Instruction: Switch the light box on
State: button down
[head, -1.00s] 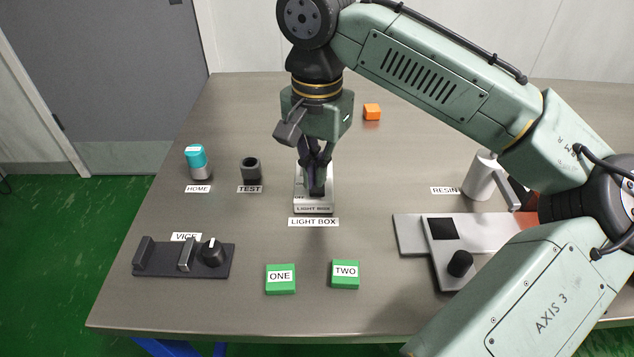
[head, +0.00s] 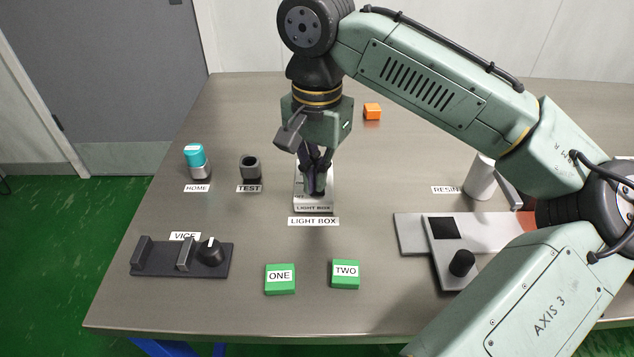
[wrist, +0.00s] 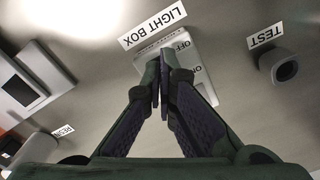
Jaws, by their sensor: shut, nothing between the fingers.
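The light box (head: 314,207) is a small pale unit with a "LIGHT BOX" label in front of it on the table. In the wrist view its pale plate (wrist: 183,45) shows the words OFF and ON. My gripper (head: 317,190) is shut and empty, pointing down over the plate. In the wrist view my gripper's fingertips (wrist: 162,62) meet over the plate and hide its middle, so the switch and its position cannot be seen. I cannot tell whether the fingertips touch it.
A dark cup (head: 250,168) at TEST and a teal-capped jar (head: 197,162) at HOME stand to the left. Green blocks ONE (head: 280,279) and TWO (head: 345,274), and a vice (head: 182,259), are in front. A white cylinder (head: 481,179) stands right. An orange cube (head: 372,111) lies behind.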

jog(key=shift+f, duration=0.5)
jog(key=shift+r, duration=0.15)
notch_tip(320, 180, up, 7)
jog(key=p, duration=0.6)
jog(key=shift+p, duration=0.4)
dwell(0.4)
